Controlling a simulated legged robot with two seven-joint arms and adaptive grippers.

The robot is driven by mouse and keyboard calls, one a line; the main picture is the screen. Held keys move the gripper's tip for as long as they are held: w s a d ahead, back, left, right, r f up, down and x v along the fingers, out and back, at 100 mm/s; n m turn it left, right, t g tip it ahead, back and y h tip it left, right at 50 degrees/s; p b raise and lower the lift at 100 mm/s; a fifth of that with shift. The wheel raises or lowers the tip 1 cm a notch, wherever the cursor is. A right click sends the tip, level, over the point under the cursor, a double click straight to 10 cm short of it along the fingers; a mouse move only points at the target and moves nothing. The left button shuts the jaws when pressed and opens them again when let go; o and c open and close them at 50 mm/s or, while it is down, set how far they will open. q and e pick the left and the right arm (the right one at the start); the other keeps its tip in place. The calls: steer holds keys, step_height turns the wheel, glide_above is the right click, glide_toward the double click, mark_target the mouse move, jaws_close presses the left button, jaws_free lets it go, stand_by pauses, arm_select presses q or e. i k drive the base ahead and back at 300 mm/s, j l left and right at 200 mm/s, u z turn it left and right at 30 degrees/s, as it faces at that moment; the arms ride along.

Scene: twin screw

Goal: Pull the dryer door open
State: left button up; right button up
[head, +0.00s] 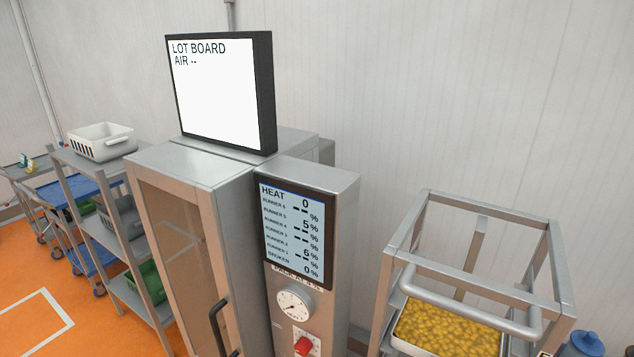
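The dryer (205,160) is a tall metal cabinet in the middle of the head view. Its door (178,245) has a metal frame around a brownish see-through panel and looks shut. A black bar handle (215,328) is on the right side of the door, its lower end near the bottom edge of the picture. Neither of my grippers is in view.
A control column (340,240) with a HEAT screen, dial and red knob adjoins the dryer's right. A metal rack (560,285) holding a tray of yellow pieces (450,333) stands right. Shelves (100,165) stand left. Orange floor (85,325) is open at lower left.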

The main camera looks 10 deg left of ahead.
mark_target(160, 176)
steer(key=u, duration=1.3)
